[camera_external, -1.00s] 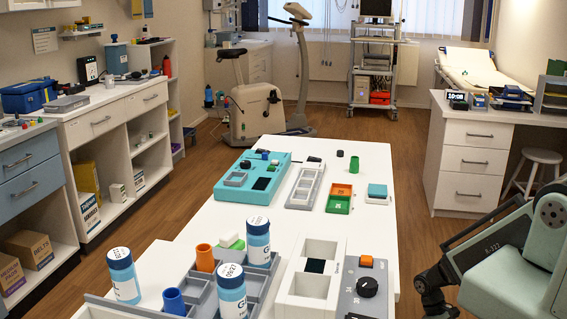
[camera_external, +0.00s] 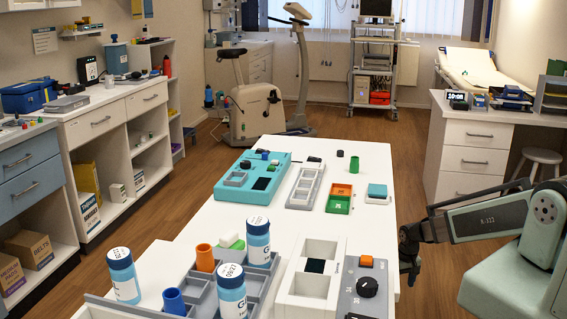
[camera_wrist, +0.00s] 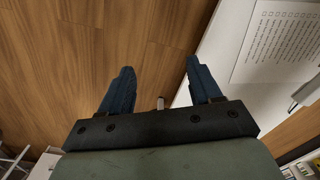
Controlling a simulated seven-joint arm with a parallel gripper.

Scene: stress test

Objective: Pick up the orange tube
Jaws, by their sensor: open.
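The orange tube (camera_external: 205,258) stands upright in the grey compartment tray (camera_external: 258,284) at the near end of the white table, in the external view. It is among white-and-blue bottles and near a blue tube (camera_external: 174,301). My gripper (camera_external: 409,264) is off the table's right edge, well to the right of the tube. In the wrist view my gripper (camera_wrist: 159,80) has its two dark blue fingers spread apart with nothing between them. Below them are the wooden floor and a white surface with a printed sheet. The orange tube is not in the wrist view.
A white-and-grey device with a black knob (camera_external: 367,287) lies between the tray and my arm. A teal box (camera_external: 252,178) and small trays sit farther back. The table's middle has some free room.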

